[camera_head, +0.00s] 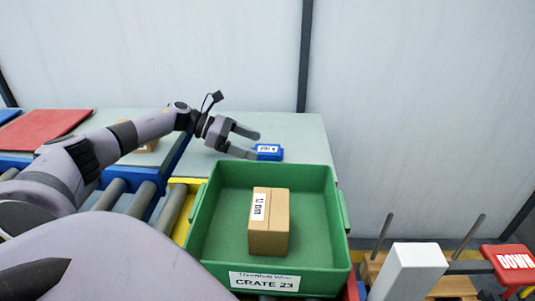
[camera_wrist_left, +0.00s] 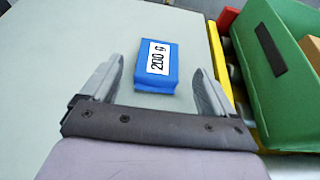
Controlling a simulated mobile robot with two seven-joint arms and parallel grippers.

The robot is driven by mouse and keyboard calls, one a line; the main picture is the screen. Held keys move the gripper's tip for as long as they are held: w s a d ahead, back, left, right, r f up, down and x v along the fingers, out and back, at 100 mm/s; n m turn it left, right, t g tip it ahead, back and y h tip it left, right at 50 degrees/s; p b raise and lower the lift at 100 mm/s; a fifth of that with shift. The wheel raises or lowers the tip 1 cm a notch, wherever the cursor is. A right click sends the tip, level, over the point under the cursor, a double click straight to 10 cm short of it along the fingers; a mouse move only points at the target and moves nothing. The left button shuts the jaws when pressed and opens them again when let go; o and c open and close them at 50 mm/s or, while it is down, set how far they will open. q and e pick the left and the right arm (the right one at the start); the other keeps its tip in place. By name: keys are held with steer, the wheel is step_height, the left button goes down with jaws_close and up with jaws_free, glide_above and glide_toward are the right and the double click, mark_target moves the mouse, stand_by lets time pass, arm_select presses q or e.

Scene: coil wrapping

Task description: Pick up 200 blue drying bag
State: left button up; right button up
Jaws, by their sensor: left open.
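The blue drying bag (camera_head: 268,152) lies on the pale grey table just behind the green crate in the head view. In the left wrist view the blue bag (camera_wrist_left: 156,66) has a white label reading "200 g". My left gripper (camera_head: 256,145) is open, its fingertips close to the bag's left side in the head view. In the left wrist view the bag is ahead of and between the two fingers of the left gripper (camera_wrist_left: 158,75). The bag is not gripped. My right gripper is not in view.
A green crate (camera_head: 209,206) labelled "CRATE 23" stands in front of the table and holds a cardboard box (camera_head: 268,238). A roller conveyor (camera_head: 128,200) runs at left. A red mat (camera_head: 45,128) lies at far left.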

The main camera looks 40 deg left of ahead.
mark_target(267, 149)
arm_select(q)
steer(key=x, duration=0.4)
steer(key=shift+w+d, duration=0.1)
steer(key=shift+w, duration=0.1)
steer(key=c, duration=1.1)
steer(key=shift+r, duration=0.15)
